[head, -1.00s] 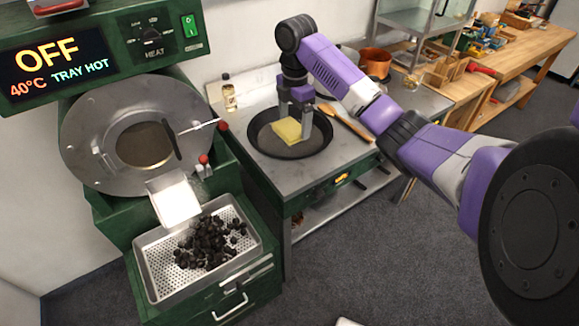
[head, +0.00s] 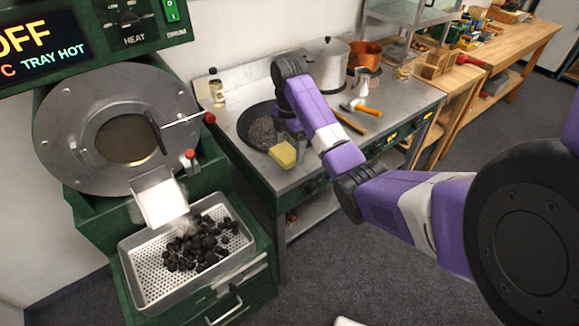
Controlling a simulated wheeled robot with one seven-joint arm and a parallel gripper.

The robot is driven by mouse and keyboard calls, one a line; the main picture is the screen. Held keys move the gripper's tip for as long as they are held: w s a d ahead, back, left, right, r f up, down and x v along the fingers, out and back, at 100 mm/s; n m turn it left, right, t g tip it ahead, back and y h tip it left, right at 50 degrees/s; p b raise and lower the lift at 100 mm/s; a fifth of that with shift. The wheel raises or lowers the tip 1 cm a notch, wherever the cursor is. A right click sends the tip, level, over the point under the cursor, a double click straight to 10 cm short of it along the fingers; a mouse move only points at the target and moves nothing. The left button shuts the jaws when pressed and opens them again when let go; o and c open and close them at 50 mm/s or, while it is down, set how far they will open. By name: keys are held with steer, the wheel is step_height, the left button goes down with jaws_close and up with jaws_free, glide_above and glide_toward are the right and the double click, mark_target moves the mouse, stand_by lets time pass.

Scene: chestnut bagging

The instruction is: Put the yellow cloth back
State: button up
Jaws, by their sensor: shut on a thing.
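The yellow cloth (head: 282,155) is a small folded pad. My gripper (head: 290,142) is shut on it and holds it by the right front side of the black pan (head: 246,134), near the front edge of the steel counter (head: 318,172). The gripper's fingers are partly hidden behind the cloth and my arm. Whether the cloth touches the counter or the pan rim I cannot tell. The pan holds a grey, grainy-looking surface and no cloth.
A green roaster stands left, its display reading OFF and TRAY HOT. Its perforated tray (head: 135,268) holds dark chestnuts (head: 196,245). A bottle (head: 217,92), a steel pot (head: 330,58), a copper pot (head: 366,58) and a hammer (head: 361,109) stand or lie on the counter.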

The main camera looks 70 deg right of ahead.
mark_target(290, 159)
steer(key=shift+f+p, duration=0.55)
steer(key=shift+f, duration=2.4)
steer(key=o, duration=1)
